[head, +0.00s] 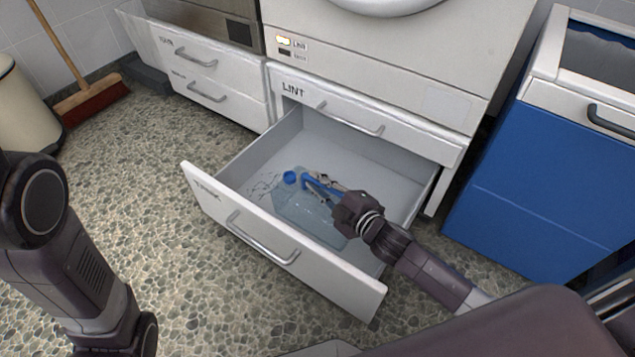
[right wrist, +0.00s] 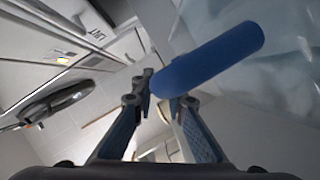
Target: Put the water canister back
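The water canister (head: 304,222) is a clear, pale blue plastic jug with a blue cap (head: 290,177). It lies inside the open drawer marked TANK (head: 231,209). Its blue handle (head: 309,186) is at my right gripper (head: 315,183), which reaches into the drawer from the right. In the right wrist view the blue handle (right wrist: 212,60) crosses at the fingertips (right wrist: 160,98) and covers part of them. I cannot tell whether the fingers are closed on it. My left arm shows at the left; its gripper is out of view.
A LINT drawer front (head: 350,118) is just above and behind the open drawer. A blue bin (head: 560,170) stands at the right. A broom (head: 92,95) and a cream bin (head: 22,95) are at the far left. The speckled floor in front is clear.

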